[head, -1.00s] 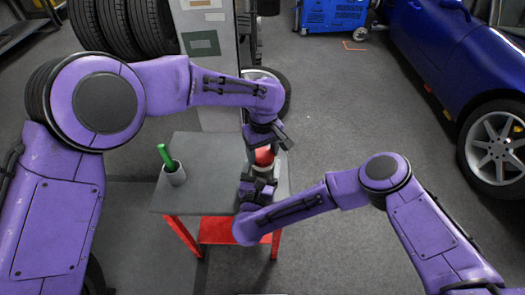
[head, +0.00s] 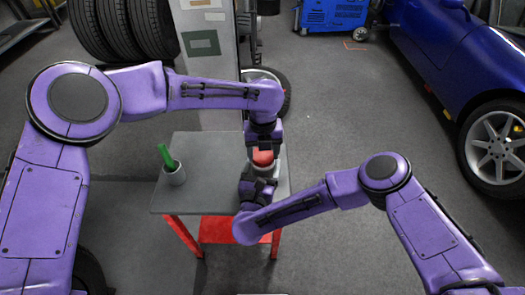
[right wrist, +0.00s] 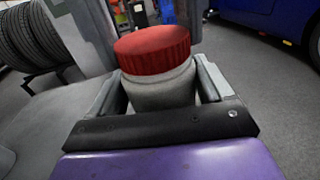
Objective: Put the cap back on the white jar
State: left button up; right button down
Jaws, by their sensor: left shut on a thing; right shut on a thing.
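The white jar (head: 262,168) stands upright above the right part of the grey table. My right gripper (head: 259,180) is shut on it from the near side. In the right wrist view the jar body (right wrist: 165,88) sits between the two fingers. The red cap (head: 263,157) is at the jar's mouth. In the right wrist view the cap (right wrist: 153,50) covers the mouth and looks slightly off to the left; I cannot tell if it is fully seated. My left gripper (head: 263,144) points down from the far side and is shut on the cap; its fingertips are partly hidden.
The middle of the table is clear. A pale cabinet (head: 207,75) and tyres (head: 120,30) stand behind, with a blue car (head: 445,60) to the right.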

pick_arm(q)
jog(key=m, duration=0.3)
jog(key=shift+m, duration=0.3)
jog(key=o, duration=1.2)
jog(key=shift+o, duration=0.2)
notch_tip(320, 180, up, 12)
pick_arm(e)
grip_release()
jog(key=shift+s, duration=0.1)
